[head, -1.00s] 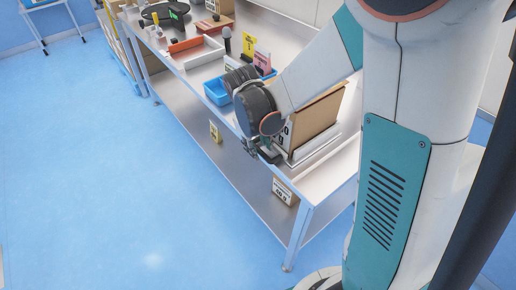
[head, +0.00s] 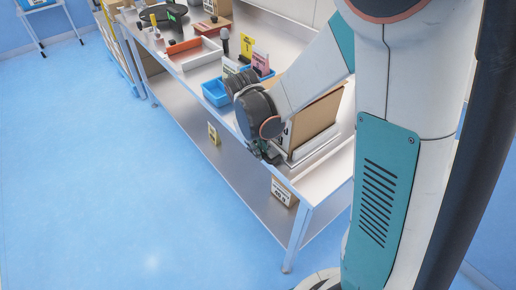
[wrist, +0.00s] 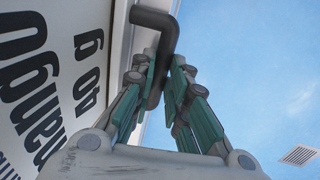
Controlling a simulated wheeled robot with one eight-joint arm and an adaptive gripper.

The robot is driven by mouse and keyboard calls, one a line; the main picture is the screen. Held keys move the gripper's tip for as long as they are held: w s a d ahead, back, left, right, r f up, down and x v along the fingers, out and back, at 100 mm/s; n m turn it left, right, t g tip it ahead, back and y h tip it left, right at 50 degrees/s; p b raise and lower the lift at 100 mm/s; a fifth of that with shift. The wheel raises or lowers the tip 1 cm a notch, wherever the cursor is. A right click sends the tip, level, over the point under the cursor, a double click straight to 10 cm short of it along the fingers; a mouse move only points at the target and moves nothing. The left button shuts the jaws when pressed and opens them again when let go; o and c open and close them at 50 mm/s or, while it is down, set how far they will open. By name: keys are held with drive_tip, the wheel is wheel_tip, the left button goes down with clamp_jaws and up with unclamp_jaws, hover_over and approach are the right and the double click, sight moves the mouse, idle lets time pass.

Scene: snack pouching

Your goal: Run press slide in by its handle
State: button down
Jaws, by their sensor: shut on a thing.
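My gripper (head: 264,154) is at the front edge of the steel bench, beside a white frame (head: 318,152) with a brown-sided carton (head: 316,118) standing in it. In the wrist view, a dark bent handle (wrist: 158,20) comes off a pale strip next to a white panel with black lettering (wrist: 50,70). The green-padded fingers of my gripper (wrist: 167,90) are closed around the handle's straight part. The arm and gripper hide the handle and much of the carton's front in the head view; how far the slide is in cannot be told.
A blue bin (head: 215,93), small yellow and pink signs (head: 247,47) and a white tray with an orange edge (head: 190,52) stand farther along the bench (head: 200,75). A small carton (head: 283,192) sits on the lower shelf. The blue floor (head: 100,170) in front is clear.

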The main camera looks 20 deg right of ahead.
drive_tip(key=w+d, duration=0.3)
drive_tip(key=d, duration=0.6)
drive_tip(key=w+d, duration=0.2)
drive_tip(key=d, duration=0.6)
drive_tip(key=w+d, duration=0.3)
drive_tip(key=d, duration=0.6)
drive_tip(key=shift+w+d, duration=0.3)
drive_tip(key=shift+w, duration=0.05)
drive_tip(key=c, duration=1.6)
unclamp_jaws()
drive_tip(key=shift+d, duration=0.2)
drive_tip(key=shift+o, duration=0.2)
drive_tip(key=shift+a, duration=0.1)
drive_tip(key=shift+a+r, duration=0.1)
drive_tip(key=shift+r, duration=0.2)
drive_tip(key=r, duration=0.3)
drive_tip(key=a+r, duration=0.1)
drive_tip(key=r, duration=0.3)
drive_tip(key=a+r, duration=0.1)
drive_tip(key=r, duration=0.3)
drive_tip(key=shift+s+r, duration=0.1)
drive_tip(key=shift+s, duration=0.25)
